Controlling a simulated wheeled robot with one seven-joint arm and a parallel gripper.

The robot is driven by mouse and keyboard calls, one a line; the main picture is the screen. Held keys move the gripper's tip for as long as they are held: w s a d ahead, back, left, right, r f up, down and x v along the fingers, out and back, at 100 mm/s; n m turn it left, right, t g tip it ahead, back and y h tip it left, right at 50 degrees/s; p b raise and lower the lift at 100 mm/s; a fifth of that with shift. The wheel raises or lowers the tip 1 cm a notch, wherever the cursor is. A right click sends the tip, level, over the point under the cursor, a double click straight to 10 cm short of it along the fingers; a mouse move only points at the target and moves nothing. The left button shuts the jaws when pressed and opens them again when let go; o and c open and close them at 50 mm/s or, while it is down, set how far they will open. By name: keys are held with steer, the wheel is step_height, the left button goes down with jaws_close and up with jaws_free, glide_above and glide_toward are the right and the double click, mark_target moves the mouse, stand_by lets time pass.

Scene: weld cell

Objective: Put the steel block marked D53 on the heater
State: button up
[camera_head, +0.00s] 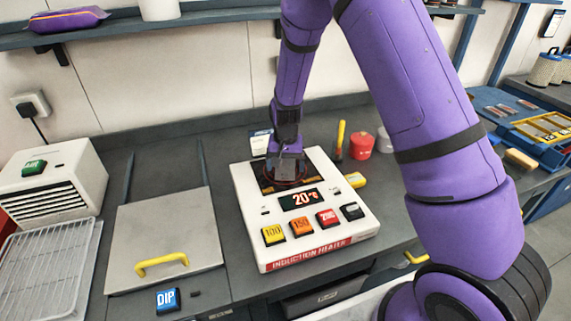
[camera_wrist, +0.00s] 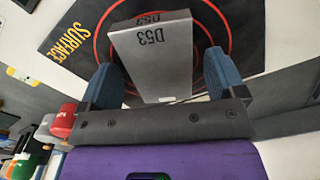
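The grey steel block marked D53 (camera_wrist: 155,58) sits on the dark heating plate of the induction heater, over its red rings, as the wrist view shows. In the head view the block (camera_head: 290,168) is small and partly covered by my gripper. The white induction heater (camera_head: 255,225) stands on the bench; its display reads 20 °C. My gripper (camera_wrist: 163,82) points down at the plate, with its blue fingers on either side of the block. A gap shows between the block and the right finger, so the gripper looks open.
Yellow, orange, red and black buttons (camera_head: 301,228) line the heater's front. Behind and right of it stand a red container (camera_head: 361,146) and a yellow-handled tool (camera_head: 340,138). A lidded panel with a yellow handle (camera_head: 160,262) lies left. A white vented unit (camera_head: 50,180) stands far left.

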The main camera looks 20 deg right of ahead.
mark_target(286, 166)
step_height(286, 166, up, 12)
steer(key=shift+r, duration=0.25)
stand_by(0.4)
steer(key=s+d+r+n+t, duration=0.2)
steer(key=s+d+r, duration=0.1)
steer(key=s+r, duration=0.8)
steer(key=s+d+r+n+t, duration=0.1)
steer(key=s+d+r+t, duration=0.15)
steer(key=s+r, duration=0.8)
steer(key=s+d+r+n, duration=0.1)
steer(key=s, duration=1)
steer(key=shift+s+d+n+t, duration=0.2)
steer(key=shift+s+n+t, duration=0.1)
steer(key=shift+t, duration=0.05)
steer(key=shift+c, duration=0.2)
